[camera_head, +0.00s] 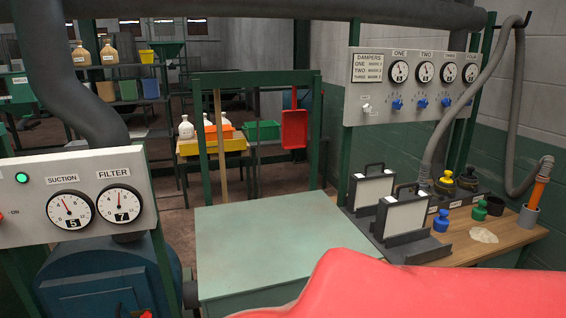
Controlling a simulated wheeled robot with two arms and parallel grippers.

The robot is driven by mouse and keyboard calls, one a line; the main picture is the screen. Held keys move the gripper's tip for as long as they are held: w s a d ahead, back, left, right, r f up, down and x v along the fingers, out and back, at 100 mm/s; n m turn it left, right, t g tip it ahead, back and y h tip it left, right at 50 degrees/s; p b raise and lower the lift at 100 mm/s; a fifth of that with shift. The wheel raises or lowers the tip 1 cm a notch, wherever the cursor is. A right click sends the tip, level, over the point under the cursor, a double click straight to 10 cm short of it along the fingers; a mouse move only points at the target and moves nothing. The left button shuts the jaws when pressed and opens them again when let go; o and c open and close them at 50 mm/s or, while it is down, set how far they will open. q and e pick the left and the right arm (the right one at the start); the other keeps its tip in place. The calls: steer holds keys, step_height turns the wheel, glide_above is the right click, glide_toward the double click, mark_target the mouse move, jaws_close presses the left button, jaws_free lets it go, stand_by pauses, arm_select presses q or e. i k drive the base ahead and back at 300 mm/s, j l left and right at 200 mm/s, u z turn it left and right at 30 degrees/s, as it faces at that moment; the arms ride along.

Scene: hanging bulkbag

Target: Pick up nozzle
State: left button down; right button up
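The likely nozzle is an orange tube (539,189) with a grey upper end, at the far right. It leans slightly to the right, its lower end inside a dark grey cup (527,218) at the right end of the wooden bench (508,237). A grey ribbed hose (513,120) hangs over a hook on the wall and loops down to the tube's upper end. Neither of my grippers shows in the head view, so I cannot see what they hold.
A large red shape (420,290) covers the lower right and hides the front of the bench. A pale green tabletop (275,245) is clear in the middle. Two framed panels (405,215), blue (441,221) and green (479,211) knobbed pieces and a pale heap (483,236) stand near the nozzle.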

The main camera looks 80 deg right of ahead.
mark_target(540, 185)
steer(key=z, duration=4.2)
